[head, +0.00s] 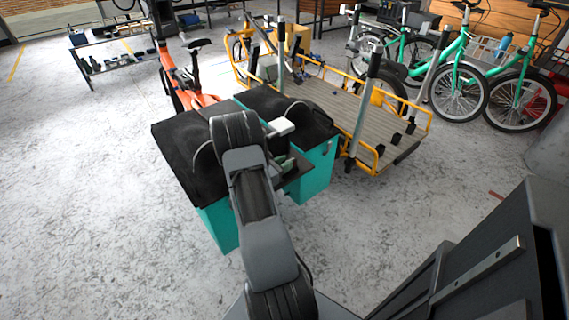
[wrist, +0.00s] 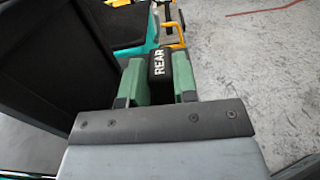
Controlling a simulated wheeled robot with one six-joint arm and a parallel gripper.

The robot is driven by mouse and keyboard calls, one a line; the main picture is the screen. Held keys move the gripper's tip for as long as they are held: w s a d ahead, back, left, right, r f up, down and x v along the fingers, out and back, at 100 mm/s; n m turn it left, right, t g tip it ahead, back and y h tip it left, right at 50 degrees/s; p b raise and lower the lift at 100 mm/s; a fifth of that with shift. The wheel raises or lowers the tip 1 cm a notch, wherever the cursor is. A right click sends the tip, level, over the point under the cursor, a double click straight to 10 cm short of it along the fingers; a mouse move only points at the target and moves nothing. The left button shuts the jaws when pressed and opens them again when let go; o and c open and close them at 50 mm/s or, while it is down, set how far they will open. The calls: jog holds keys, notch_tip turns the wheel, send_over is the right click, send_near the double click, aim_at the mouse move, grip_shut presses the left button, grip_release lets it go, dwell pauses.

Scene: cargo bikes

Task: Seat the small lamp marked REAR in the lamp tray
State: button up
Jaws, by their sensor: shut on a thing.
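The small lamp (wrist: 160,66) is black with white REAR lettering and shows in the wrist view. My gripper (wrist: 158,78) has green fingers, one on each side of the lamp, and is shut on it. The lamp's lower part is hidden between the fingers. In the head view my arm reaches over turquoise boxes with black tops, and my gripper is mostly hidden behind the arm there. I cannot make out the lamp in the head view. I cannot pick out the lamp tray in either view.
A turquoise box with a black top (head: 178,158) stands left of my arm, another (head: 316,172) to its right. Behind are an orange bike (head: 172,65) and a yellow-railed cargo deck (head: 335,105). Green bikes (head: 458,75) stand back right. The floor at left is clear.

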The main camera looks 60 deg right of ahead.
jog(key=o, duration=1)
jog(key=shift+f, duration=0.1)
jog(key=v, duration=0.7)
jog(key=shift+a+p, duration=0.2)
jog(key=shift+p, duration=0.25)
jog(key=s+a+r+m+t+y+p, duration=0.2)
jog(key=a+r+m+t+y+p, duration=0.2)
jog(key=a+r, duration=1.3)
jog(key=s+a+r+m+t+y+p, duration=0.2)
jog(key=a+r+m+t+y+p, duration=0.3)
jog(key=r, duration=1.5)
jog(key=a+m+y+p, duration=0.5)
jog(key=a+y+p, duration=0.3)
jog(key=a+p, duration=0.3)
jog(key=shift+a, duration=0.65)
